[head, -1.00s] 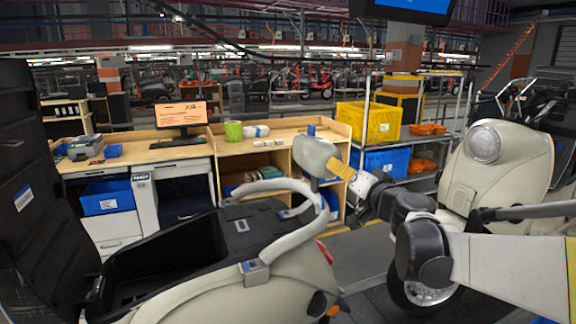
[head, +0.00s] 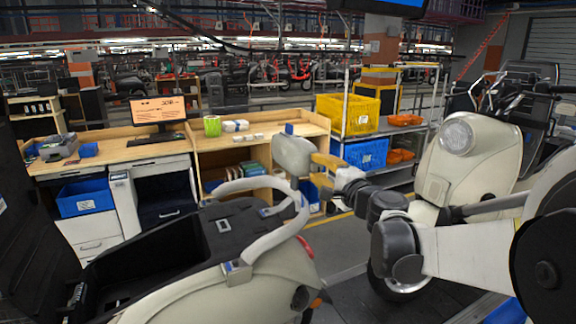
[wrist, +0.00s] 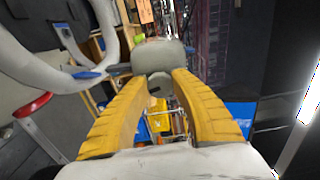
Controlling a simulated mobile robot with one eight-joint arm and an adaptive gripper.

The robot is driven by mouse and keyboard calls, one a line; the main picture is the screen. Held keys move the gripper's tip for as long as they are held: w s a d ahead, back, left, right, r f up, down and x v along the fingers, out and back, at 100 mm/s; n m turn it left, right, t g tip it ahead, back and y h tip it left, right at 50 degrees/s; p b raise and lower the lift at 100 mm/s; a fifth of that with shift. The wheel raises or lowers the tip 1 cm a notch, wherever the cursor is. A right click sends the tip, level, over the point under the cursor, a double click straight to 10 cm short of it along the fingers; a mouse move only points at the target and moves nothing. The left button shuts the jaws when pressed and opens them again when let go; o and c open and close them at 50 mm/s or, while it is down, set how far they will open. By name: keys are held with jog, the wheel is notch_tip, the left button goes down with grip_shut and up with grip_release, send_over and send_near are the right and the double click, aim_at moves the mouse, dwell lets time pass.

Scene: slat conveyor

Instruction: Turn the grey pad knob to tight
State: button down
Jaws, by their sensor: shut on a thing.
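The grey pad knob (head: 293,156) is a rounded, padded grey piece at the back of the cream scooter's grab rail (head: 272,238) in the head view. In the wrist view the grey pad (wrist: 157,57) stands straight ahead between the fingertips. My gripper (head: 312,163), with ribbed yellow fingers, reaches it from the right. It also shows in the wrist view (wrist: 164,74), its two fingers closing in on the pad's near side. The gripper is shut on the pad knob. The exact contact and any tight or loose marking cannot be made out.
A second cream scooter (head: 468,160) stands on the right, close to my arm. Behind are a wooden workbench (head: 98,165) with a monitor (head: 158,110), and a rack with a yellow crate (head: 343,114) and a blue crate (head: 366,153). The grab rail curves close by on the left.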

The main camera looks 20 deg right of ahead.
jog(key=m, duration=0.4)
jog(key=shift+m+p, duration=0.3)
jog(key=shift+p, duration=0.05)
jog(key=m, duration=0.5)
jog(key=shift+r+p, duration=0.1)
jog(key=shift+p, duration=0.2)
jog(key=m, duration=0.5)
jog(key=shift+d+m, duration=0.1)
jog(key=shift+m, duration=0.3)
jog(key=m, duration=0.4)
jog(key=shift+m+p, duration=0.3)
jog(key=shift+m, duration=0.1)
jog(key=c, duration=1)
grip_release()
jog(key=shift+s, duration=0.1)
